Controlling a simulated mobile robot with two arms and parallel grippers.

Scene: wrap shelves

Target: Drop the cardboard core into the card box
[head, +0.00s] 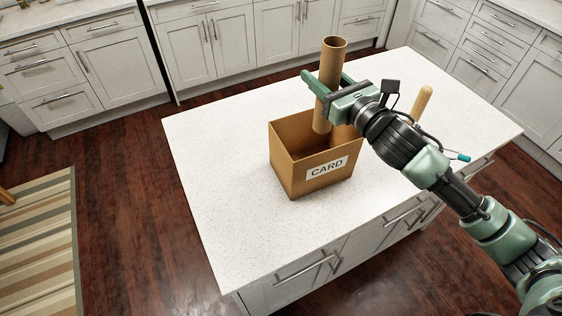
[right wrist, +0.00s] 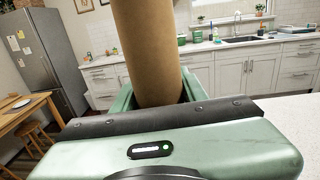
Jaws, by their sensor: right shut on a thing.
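The cardboard core (head: 331,66) is a brown tube held upright over the card box (head: 309,173). My right gripper (head: 322,86) is shut around the core's middle. The core's lower end is over the open top of the box, at about the height of the rim or a little above; the exact gap is hard to tell. The box is open cardboard with a white "CARD" label and stands on the white island top. In the right wrist view the core (right wrist: 147,50) rises between the fingers. My left gripper is not in view.
The island top (head: 225,200) is clear to the left of and in front of the box. A light wooden rod-like thing (head: 422,101) stands behind my right arm, its base hidden. Cabinets line the back; a striped rug (head: 40,245) lies at left.

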